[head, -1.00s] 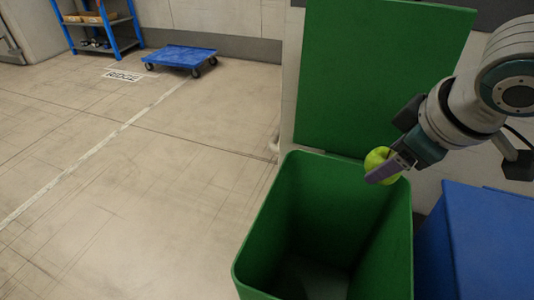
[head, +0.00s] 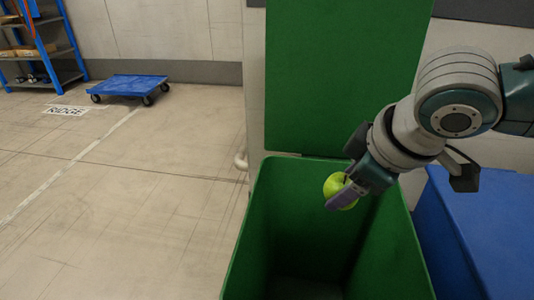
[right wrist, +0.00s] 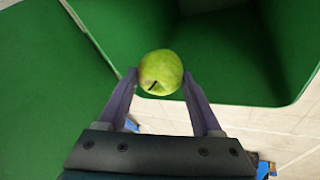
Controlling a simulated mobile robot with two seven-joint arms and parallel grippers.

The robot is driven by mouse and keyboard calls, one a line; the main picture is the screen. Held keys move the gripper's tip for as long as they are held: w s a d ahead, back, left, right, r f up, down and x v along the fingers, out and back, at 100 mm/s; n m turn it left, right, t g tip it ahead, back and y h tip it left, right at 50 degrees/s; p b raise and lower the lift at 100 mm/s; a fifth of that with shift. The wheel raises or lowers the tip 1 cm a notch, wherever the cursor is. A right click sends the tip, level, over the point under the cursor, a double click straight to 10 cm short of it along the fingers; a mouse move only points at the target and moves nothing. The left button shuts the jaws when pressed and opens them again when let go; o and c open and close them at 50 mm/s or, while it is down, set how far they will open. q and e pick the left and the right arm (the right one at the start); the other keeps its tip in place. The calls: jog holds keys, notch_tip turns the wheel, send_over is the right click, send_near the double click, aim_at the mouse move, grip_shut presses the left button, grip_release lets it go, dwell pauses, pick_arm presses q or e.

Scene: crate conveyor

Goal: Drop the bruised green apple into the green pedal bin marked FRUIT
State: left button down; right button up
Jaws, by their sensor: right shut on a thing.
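The green apple (head: 340,189) is held between the fingertips of my right gripper (head: 345,192), which is shut on it. In the right wrist view the apple (right wrist: 160,72) sits between the two purple fingers (right wrist: 160,88), with its dark stem and a brownish patch showing. The green bin (head: 250,225) stands open, its lid (head: 345,75) raised upright at the back. In the head view the apple appears over the bin's opening, toward the back. The bin's inside looks empty where visible. No FRUIT mark shows. My left gripper is not in view.
A blue bin (head: 475,225) stands close to the right of the green one. A blue platform cart (head: 128,86) and a blue shelf rack (head: 72,40) stand at the back left. The floor left of the green bin is clear.

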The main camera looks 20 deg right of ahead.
jog(key=shift+f, duration=0.1)
jog(key=o, duration=1.5)
jog(key=shift+c, duration=0.2)
jog(key=p+v, duration=0.5)
jog(key=v, duration=0.5)
jog(key=shift+p, duration=0.35)
